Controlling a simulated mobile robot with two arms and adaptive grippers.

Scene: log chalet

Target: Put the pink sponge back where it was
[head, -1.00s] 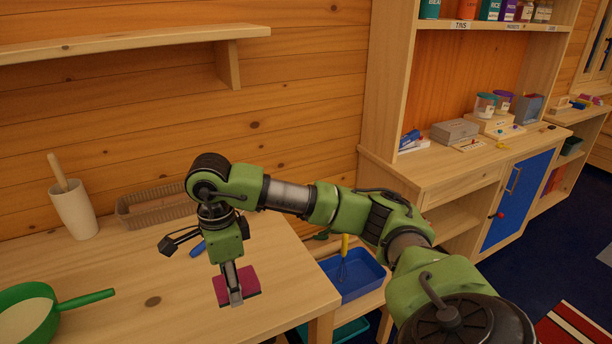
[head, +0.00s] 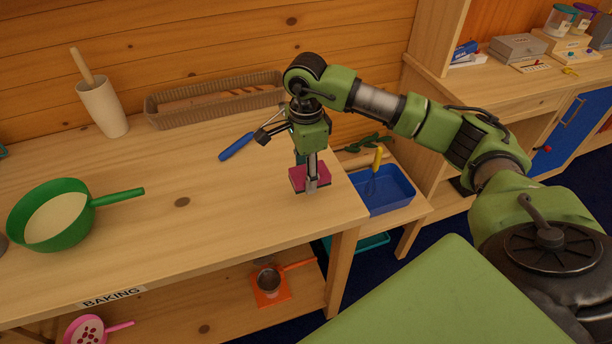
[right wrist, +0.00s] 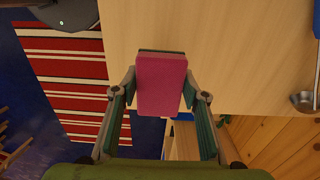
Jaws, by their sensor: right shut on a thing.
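The pink sponge (head: 309,178) is held in my right gripper (head: 311,188), near the right end of the wooden worktop (head: 215,210). In the right wrist view the sponge (right wrist: 161,84) sits between the two fingers, with a dark strip along its far edge. The right gripper is shut on it and points down. The sponge appears at or just above the wood; I cannot tell if it touches. My left gripper is not in view.
A blue-handled tool (head: 236,147) and a long basket (head: 215,102) lie behind and left of the sponge. A green pan (head: 52,232) stands at left. A blue tray (head: 388,198) with a yellow-handled whisk (head: 376,160) sits lower, right of the worktop.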

